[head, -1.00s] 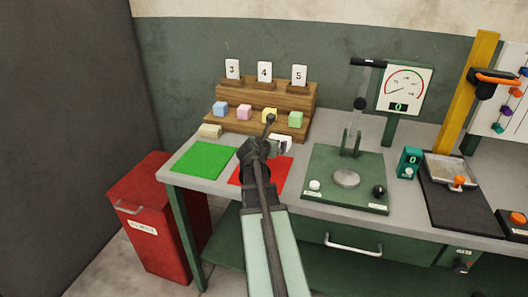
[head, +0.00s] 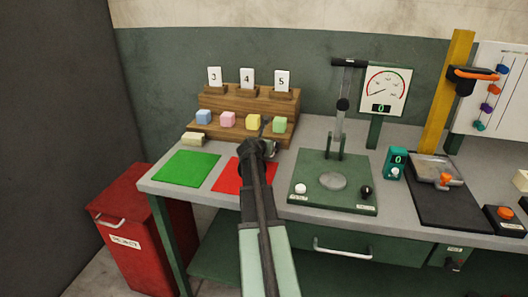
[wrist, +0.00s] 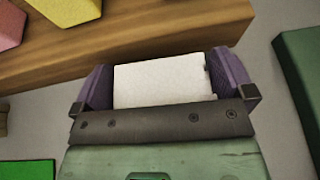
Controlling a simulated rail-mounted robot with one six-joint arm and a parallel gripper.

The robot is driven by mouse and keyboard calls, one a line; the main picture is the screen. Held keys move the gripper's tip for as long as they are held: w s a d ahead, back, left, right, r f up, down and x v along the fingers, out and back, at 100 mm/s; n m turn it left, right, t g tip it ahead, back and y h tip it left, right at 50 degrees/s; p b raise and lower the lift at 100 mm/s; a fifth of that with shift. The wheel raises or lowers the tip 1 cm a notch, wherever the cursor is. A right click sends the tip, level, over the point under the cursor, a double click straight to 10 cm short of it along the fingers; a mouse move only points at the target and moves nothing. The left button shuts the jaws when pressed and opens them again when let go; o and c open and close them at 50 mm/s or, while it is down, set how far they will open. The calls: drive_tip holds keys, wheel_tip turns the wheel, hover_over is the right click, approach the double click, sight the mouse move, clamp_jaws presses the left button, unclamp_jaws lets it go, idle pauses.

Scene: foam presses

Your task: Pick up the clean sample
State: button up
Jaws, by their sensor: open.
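A white block (wrist: 160,82) sits between the two purple fingers of my gripper (wrist: 165,84) in the wrist view. The fingers stand open on either side of it, with a small gap visible at the right. Its lower part is hidden by my gripper's dark plate. In the head view my gripper (head: 266,140) is over the bench, in front of the wooden rack and behind the red pad. Only a small pale patch shows beside it there, so the block is mostly hidden. A separate cream block (head: 192,139) lies left of the rack's front.
The wooden rack (head: 240,104) holds blue, pink, yellow and green cubes and number cards. A green pad (head: 187,168) and red pad (head: 229,175) lie in front. The press (head: 333,181) stands close on the right. A red reject bin (head: 130,225) is at left.

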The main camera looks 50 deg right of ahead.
drive_tip(key=c, duration=0.6)
drive_tip(key=shift+r, duration=0.2)
wheel_tip(320, 180, up, 20)
drive_tip(key=p, duration=2)
